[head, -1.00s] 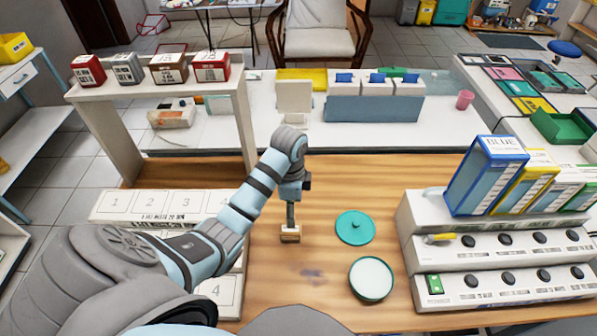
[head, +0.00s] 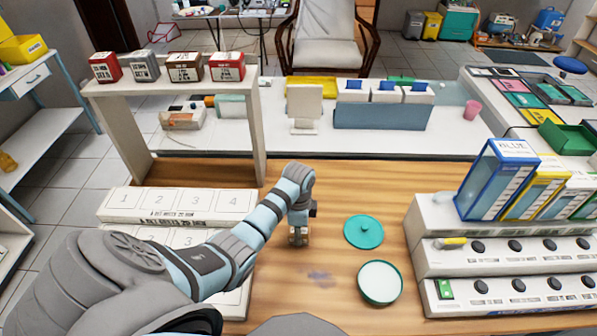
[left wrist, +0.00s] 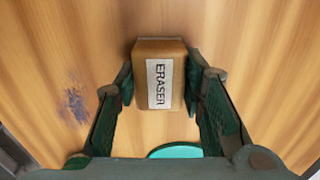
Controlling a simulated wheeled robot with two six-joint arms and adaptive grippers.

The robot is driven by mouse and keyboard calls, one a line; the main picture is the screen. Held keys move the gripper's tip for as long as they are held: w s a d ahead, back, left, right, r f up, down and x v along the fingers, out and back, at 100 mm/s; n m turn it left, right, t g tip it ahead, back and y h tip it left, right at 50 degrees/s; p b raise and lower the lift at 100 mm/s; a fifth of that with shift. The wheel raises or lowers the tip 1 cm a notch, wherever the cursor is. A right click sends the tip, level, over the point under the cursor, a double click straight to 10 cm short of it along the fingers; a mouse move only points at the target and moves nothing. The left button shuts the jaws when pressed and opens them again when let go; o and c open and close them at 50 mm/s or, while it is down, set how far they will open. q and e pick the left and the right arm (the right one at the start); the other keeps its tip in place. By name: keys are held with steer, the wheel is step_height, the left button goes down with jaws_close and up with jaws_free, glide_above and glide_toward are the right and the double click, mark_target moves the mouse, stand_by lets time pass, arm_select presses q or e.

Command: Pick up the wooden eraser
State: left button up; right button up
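The wooden eraser (left wrist: 148,96), a small brown block with a white "ERASER" label, sits between the fingers of my left gripper (left wrist: 160,84) in the left wrist view. The two green-padded fingertips lie against its left and right sides, with no clear gap. In the head view the eraser (head: 299,241) is low at the wooden tabletop, partly hidden by my left gripper (head: 299,229) coming down from above. I cannot see it lifted off the table. My right gripper is not in view.
A teal lid (head: 363,232) and a teal-rimmed round dish (head: 380,282) lie right of the eraser. A white stepped rack with knobs (head: 520,262) stands further right. A numbered white rack (head: 180,204) and a shelf with small boxes (head: 172,84) stand left.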

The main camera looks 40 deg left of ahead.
arm_select(q)
steer(key=c, duration=0.3)
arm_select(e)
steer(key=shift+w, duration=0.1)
